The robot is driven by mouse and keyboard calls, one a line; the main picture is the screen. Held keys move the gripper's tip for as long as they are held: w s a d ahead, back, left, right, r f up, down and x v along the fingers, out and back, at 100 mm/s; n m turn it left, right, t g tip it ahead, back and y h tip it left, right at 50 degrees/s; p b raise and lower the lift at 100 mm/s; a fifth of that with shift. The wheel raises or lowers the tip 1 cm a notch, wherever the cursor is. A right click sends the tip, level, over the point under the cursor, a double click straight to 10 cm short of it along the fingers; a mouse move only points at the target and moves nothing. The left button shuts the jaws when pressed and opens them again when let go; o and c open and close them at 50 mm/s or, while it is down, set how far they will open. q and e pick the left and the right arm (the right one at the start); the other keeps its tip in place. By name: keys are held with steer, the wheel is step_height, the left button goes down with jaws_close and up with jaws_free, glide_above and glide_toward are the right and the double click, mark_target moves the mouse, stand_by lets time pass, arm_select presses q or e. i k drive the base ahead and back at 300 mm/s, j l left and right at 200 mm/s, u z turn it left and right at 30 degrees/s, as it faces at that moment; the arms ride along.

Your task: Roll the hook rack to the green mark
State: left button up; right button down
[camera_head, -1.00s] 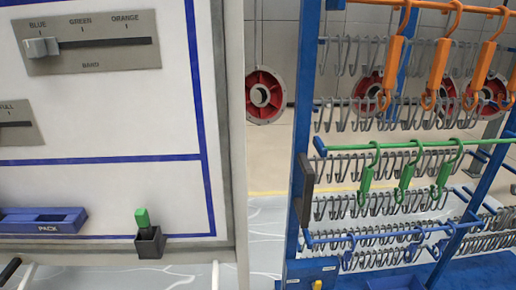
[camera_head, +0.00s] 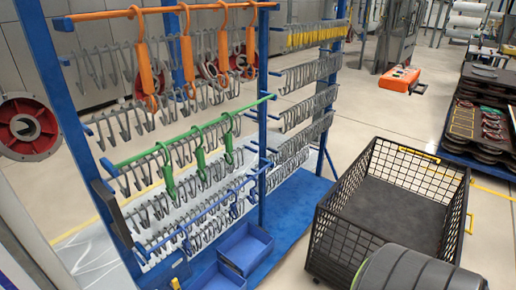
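The hook rack (camera_head: 263,120) is a blue frame standing left of centre. Its rails carry many grey hooks. Orange hooks (camera_head: 187,62) hang from the upper orange rail, green hooks (camera_head: 200,157) from the middle green rail, and small blue hooks (camera_head: 187,243) from the lower blue rail. A black pad (camera_head: 110,207) is on its near left post. Two blue bins (camera_head: 245,247) sit at its foot on a blue base. I cannot make out a green mark on the floor. Neither of my grippers is in view.
A black wire-mesh cart (camera_head: 395,195) stands on the floor right of the rack, with a black rounded object (camera_head: 415,270) in front of it. Stacked dark trays (camera_head: 480,120) are at the right. A red wheel-like part (camera_head: 28,128) is at the far left. Pale floor lies behind the cart.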

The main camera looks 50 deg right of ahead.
mark_target(287, 212)
steer(key=z, duration=1.55)
